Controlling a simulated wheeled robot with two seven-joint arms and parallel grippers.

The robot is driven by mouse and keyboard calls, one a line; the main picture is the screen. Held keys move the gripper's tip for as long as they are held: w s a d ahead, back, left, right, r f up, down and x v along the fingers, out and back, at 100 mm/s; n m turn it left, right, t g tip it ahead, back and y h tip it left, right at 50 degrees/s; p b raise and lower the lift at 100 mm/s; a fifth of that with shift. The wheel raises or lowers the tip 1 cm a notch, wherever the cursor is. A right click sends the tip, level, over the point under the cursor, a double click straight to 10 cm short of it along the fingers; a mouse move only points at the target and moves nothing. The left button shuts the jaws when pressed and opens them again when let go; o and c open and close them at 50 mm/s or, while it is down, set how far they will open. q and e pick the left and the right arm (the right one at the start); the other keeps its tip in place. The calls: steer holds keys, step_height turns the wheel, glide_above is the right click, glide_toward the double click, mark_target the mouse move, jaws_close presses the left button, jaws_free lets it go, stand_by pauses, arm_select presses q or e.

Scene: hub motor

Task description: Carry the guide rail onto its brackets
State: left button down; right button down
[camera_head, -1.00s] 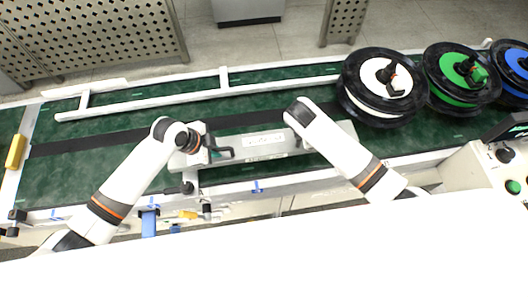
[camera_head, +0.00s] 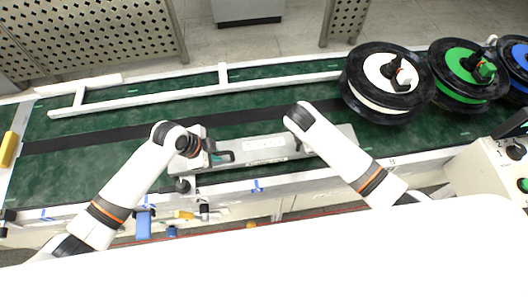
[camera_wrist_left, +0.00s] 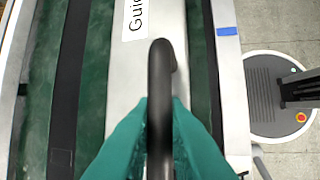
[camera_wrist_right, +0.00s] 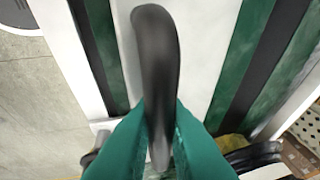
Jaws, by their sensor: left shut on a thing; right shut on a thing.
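The guide rail (camera_head: 262,150) is a pale grey bar with a white label and black handles, lying lengthwise over the green conveyor belt in the head view. Its label also shows in the left wrist view (camera_wrist_left: 135,18). My left gripper (camera_head: 222,156) is shut on the rail's left handle; the teal fingers close around the black handle (camera_wrist_left: 160,100) in the left wrist view. My right gripper (camera_wrist_right: 158,125) is shut on the right handle (camera_wrist_right: 155,50); in the head view my arm hides this grip. I cannot clearly identify the brackets; a black knob (camera_head: 183,186) sits near the rail's left end.
A white fixed side rail (camera_head: 150,100) on posts runs along the belt's far side. White (camera_head: 388,85), green (camera_head: 466,75) and blue (camera_head: 515,60) wheel-like hubs stand at the right. A control box (camera_head: 490,165) is at the near right. Belt left of the guide rail is clear.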

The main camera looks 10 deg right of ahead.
arm_select(q)
steer(key=c, duration=1.5)
jaws_free()
arm_select(e)
steer(key=c, duration=1.5)
jaws_free()
arm_select(q)
steer(key=shift+o, duration=0.2)
arm_select(e)
steer(key=shift+o, duration=0.2)
steer(key=shift+f, duration=0.1)
arm_select(q)
steer(key=shift+a+r, duration=0.2)
steer(key=shift+r, duration=0.05)
arm_select(e)
steer(key=shift+a+r, duration=0.1)
steer(key=shift+r, duration=0.15)
arm_select(q)
steer(key=v, duration=1.1)
arm_select(e)
steer(key=v, duration=0.7)
arm_select(q)
steer(key=shift+s+r, duration=0.15)
